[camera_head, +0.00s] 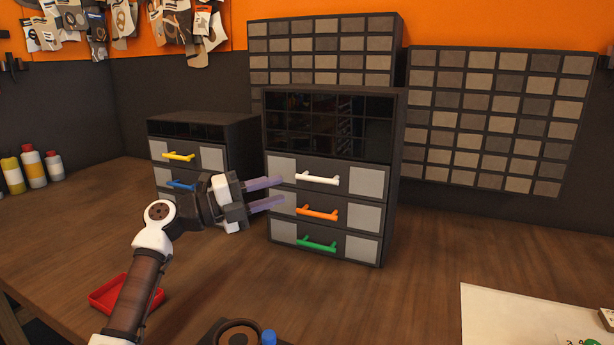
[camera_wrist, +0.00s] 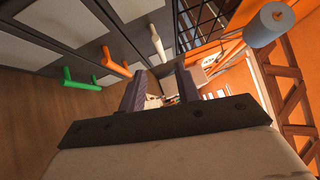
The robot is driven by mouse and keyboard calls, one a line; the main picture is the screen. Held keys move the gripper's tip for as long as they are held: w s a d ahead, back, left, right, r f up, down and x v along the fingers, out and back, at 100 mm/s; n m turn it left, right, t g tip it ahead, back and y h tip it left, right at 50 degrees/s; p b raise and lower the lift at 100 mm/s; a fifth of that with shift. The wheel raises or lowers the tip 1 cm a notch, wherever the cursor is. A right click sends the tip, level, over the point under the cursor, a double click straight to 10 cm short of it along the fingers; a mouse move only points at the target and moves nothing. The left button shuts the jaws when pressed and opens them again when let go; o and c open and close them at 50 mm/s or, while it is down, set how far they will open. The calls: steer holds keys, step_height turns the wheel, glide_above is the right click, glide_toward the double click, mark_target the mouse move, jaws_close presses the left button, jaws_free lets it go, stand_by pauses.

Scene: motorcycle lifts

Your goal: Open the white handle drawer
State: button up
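The white handle (camera_head: 318,179) is on the top drawer of the larger dark cabinet (camera_head: 393,165). This drawer looks shut, its front level with those below. The white handle also shows in the wrist view (camera_wrist: 157,43), beyond and between the fingertips. My gripper (camera_head: 276,192) is in front of the cabinet, to the left of the white handle in the head view. Its two purple fingers are spread apart with nothing seen between them. In the wrist view the gripper (camera_wrist: 160,80) appears short of the handle, not around it.
Below are an orange handle (camera_head: 317,213) and a green handle (camera_head: 317,244). A smaller cabinet (camera_head: 205,121) with yellow (camera_head: 179,156) and blue handles stands left. A red tray (camera_head: 112,294) lies near my arm.

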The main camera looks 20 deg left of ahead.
steer(key=p, duration=0.2)
glide_toward(331, 168)
steer(key=w+d, duration=0.2)
steer(key=d, duration=0.1)
steer(key=shift+w+d+f, duration=0.15)
steer(key=shift+w+f, duration=0.15)
steer(key=shift+f, duration=0.05)
jaws_close()
